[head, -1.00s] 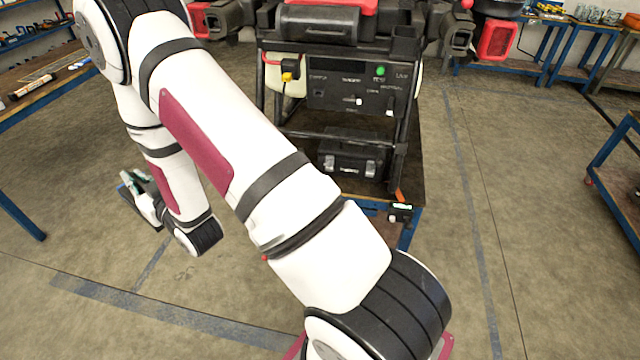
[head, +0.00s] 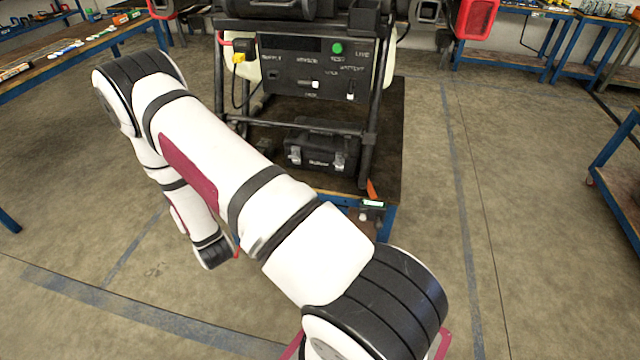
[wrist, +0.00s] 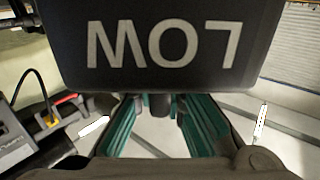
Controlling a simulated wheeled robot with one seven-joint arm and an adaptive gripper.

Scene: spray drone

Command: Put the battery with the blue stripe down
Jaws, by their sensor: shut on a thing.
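A dark block, taken to be the battery (wrist: 160,76), fills the upper middle of the wrist view, with the word LOW upside down in pale letters on its face. No blue stripe shows on the visible face. My gripper (wrist: 160,106), with teal fingers, is shut on it. In the head view, neither the gripper nor the battery shows; my arm reaches to the left of the drone bench, and its far end is hidden.
A blue-legged bench (head: 390,150) carries a black control panel (head: 318,75) with a green light and a black toolbox (head: 322,148). A bench (head: 75,50) with small items stands at the left. A blue trolley (head: 622,165) is at the right. Floor is clear between them.

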